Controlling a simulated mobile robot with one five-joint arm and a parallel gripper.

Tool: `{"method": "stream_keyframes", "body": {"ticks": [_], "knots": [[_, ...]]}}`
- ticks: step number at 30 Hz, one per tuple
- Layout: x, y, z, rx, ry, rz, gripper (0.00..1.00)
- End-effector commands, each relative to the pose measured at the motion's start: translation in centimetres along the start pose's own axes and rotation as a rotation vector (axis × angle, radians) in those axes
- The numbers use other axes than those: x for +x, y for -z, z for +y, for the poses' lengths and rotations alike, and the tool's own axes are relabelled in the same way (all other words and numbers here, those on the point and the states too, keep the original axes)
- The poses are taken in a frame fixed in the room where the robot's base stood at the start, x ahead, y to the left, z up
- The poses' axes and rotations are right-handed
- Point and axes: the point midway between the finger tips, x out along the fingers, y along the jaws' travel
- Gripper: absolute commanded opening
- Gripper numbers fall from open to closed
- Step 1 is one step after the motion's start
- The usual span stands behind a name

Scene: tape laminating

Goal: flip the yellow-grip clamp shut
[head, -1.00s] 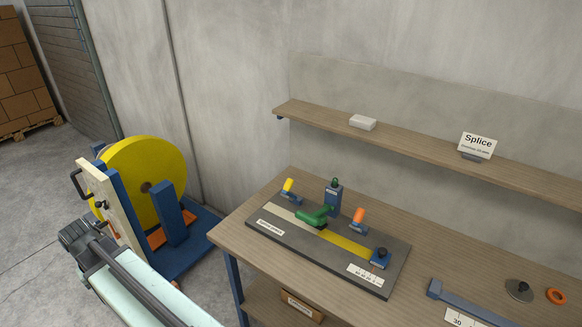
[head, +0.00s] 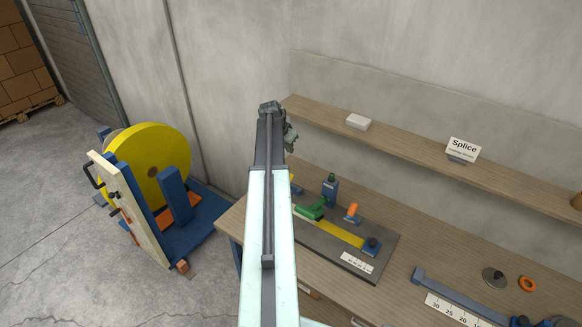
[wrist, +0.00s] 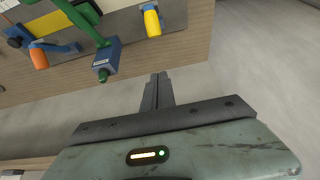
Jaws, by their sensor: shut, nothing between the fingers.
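The yellow-grip clamp (wrist: 152,21) is at the top of the wrist view, on the dark splicing board (wrist: 60,22). Its yellow grip shows, with a little blue at its base. In the head view my arm hides nearly all of this clamp. My gripper (wrist: 160,76) is shut and empty. In the wrist view its fingertips point toward the clamp and show a clear gap from the yellow grip. In the head view the end of my arm is up near the wall, and the fingertips cannot be made out.
A green-handled tool (head: 311,210), a blue block (head: 331,189) and an orange-grip clamp (head: 353,212) are on the board, close to the yellow-grip clamp. A shelf (head: 410,145) runs along the wall above the table. A yellow tape reel (head: 150,165) stands at left.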

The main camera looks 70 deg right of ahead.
Motion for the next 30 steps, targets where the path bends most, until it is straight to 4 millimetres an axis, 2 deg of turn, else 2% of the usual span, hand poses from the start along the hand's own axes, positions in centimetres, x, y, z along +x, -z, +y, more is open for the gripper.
{"method": "stream_keyframes", "body": {"ticks": [5,8,11,23,25,30], "knots": [[0.4,-0.1,0.0,-0.001,0.000,-0.001,0.00],[1.3,-0.2,-0.1,-0.001,0.000,-0.001,0.00],[2.9,-0.3,-0.1,-0.001,0.000,-0.001,0.00],[11.4,-0.6,0.0,-0.001,0.000,-0.002,0.00],[11.1,-2.4,0.1,-0.003,0.000,-0.001,0.00],[11.1,-4.0,0.1,-0.001,0.000,-0.001,0.00]]}}
